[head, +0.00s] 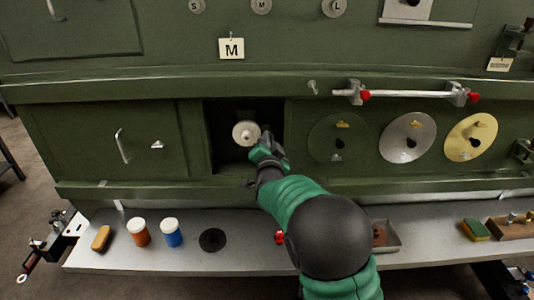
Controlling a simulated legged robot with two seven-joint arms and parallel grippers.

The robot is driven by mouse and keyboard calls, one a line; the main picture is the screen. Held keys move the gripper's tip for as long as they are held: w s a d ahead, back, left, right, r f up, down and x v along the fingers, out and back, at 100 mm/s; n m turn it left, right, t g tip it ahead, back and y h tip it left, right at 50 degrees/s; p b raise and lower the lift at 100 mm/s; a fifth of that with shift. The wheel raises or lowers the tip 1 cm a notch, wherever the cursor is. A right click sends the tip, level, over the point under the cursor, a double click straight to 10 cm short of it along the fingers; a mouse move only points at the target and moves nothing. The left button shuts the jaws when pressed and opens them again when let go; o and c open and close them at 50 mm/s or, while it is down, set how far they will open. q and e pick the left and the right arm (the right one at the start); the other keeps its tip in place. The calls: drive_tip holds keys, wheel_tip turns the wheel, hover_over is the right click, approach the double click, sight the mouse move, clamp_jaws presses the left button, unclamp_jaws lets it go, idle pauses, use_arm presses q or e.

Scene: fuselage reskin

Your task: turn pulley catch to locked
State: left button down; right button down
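A pale round pulley (246,133) sits inside a dark square opening (220,115) in the green panel, with a small knob at its middle. My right gripper (263,152) reaches up from below, at the pulley's lower right edge. It overlaps or touches the rim; I cannot tell which. Its fingers are small and partly hidden, so I cannot tell whether they are open or shut. The pulley catch cannot be clearly made out. My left gripper is not in view.
A grey shelf (250,258) below holds a red-brown jar (139,236), a blue jar (172,235), a black disc (212,240) and a sponge (475,230). A silver bar (410,94) with red ends and several discs (408,138) are right of the opening.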

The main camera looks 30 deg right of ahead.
drive_tip(key=shift+s+d+f+m+b, duration=0.1)
drive_tip(key=shift+f+m+b, duration=0.1)
drive_tip(key=shift+m+b, duration=1.65)
drive_tip(key=shift+w+f+m+b, duration=0.1)
drive_tip(key=shift+f+m+b, duration=0.15)
drive_tip(key=shift+m+b, duration=1.6)
drive_tip(key=shift+s+d+f+m+b, duration=0.15)
drive_tip(key=shift+m+b, duration=0.85)
drive_tip(key=shift+b, duration=1.6)
drive_tip(key=shift+a, duration=0.1)
drive_tip(key=shift+f, duration=0.1)
drive_tip(key=c, duration=1.8)
unclamp_jaws()
drive_tip(key=shift+o, duration=0.9)
drive_tip(key=v, duration=1.6)
drive_tip(key=shift+s+a, duration=0.25)
drive_tip(key=shift+s, duration=0.05)
